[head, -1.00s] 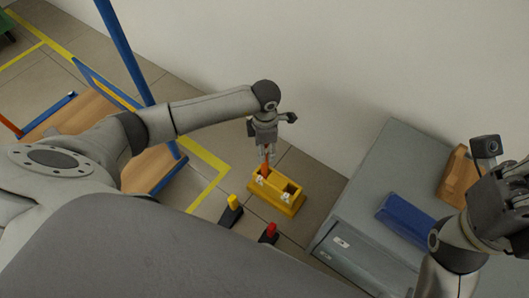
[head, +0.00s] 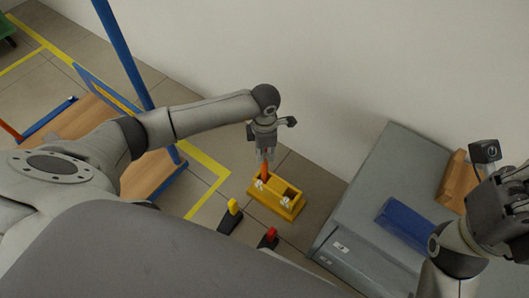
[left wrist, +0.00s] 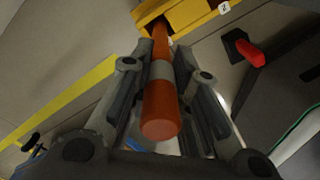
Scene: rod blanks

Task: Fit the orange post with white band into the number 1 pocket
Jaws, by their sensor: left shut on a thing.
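The orange post with a white band (left wrist: 160,105) is between the fingers of my left gripper (head: 265,158), which is shut on it. In the left wrist view the gripper (left wrist: 165,75) has a finger on each side of the post. The post's far end is at a dark pocket opening of the yellow block (left wrist: 184,16); how deep it sits, I cannot tell. In the head view the post (head: 264,171) stands roughly upright at the left pocket of the yellow block (head: 278,207). The pocket labels are too small to read there. My right gripper (head: 510,205) is at the right edge, its fingers unclear.
The block's right pocket looks empty. A yellow-topped piece (head: 233,206) and a red-topped piece (head: 270,234) stand in front of the block. A grey cabinet (head: 362,198) with a blue tray (head: 405,222) and a wooden item (head: 453,183) is to the right. A wall is behind.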

